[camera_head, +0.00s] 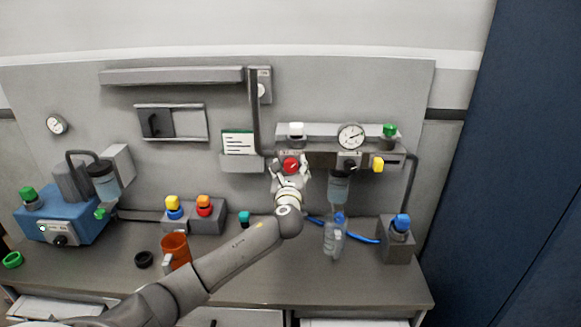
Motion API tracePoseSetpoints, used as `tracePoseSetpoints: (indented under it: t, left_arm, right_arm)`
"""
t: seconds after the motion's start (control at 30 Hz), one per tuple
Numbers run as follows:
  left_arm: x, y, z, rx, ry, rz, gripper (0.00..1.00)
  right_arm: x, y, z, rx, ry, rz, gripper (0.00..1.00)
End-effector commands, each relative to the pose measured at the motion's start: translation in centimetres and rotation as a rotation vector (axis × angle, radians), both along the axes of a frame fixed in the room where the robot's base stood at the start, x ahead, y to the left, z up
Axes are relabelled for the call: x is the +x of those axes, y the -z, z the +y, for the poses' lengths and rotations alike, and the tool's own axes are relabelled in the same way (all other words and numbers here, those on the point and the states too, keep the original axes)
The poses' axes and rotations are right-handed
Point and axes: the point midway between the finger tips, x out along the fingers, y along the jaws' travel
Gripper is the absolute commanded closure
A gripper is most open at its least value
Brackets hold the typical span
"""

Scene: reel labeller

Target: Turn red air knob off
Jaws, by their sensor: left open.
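The red air knob (291,164) sits on the front of the grey manifold on the back panel, near the middle of the head view. My left gripper (291,168) is right at the knob, its open fingers on either side of it. I cannot tell whether the fingers touch it. The gripper hides the lower part of the knob and its mount. My left arm reaches up from the lower left. My right gripper is not in view.
A pressure gauge (351,136), a yellow knob (377,164) and a green knob (389,130) are right of the red knob. A clear bottle (335,236) and blue-capped block (397,240) stand below. An orange mug (175,250) is beside my arm.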

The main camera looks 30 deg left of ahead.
Motion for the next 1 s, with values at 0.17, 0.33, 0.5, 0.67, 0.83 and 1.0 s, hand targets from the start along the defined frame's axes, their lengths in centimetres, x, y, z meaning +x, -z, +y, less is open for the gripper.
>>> tracePoseSetpoints:
  t: [0.17,0.33,0.5,0.67,0.83,1.0]
  left_arm:
    - [0.2,0.01,0.12,0.0,0.0,0.0,0.42]
    - [0.18,0.02,0.11,-0.001,0.0,-0.001,0.44]
    - [0.16,0.02,0.1,-0.001,0.0,-0.001,0.66]
    - [0.16,0.02,0.1,-0.001,0.0,0.0,0.87]
    - [0.16,0.05,0.11,-0.007,0.0,-0.003,0.88]
    - [0.15,0.1,0.12,-0.044,0.0,-0.027,0.88]
  right_arm:
    - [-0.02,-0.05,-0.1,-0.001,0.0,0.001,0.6]
    - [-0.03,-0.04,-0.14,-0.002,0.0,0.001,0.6]
    - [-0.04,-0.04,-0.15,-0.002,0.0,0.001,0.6]
    - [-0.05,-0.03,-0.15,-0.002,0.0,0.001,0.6]
    - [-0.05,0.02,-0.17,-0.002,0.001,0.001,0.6]
    - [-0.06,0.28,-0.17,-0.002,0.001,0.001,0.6]
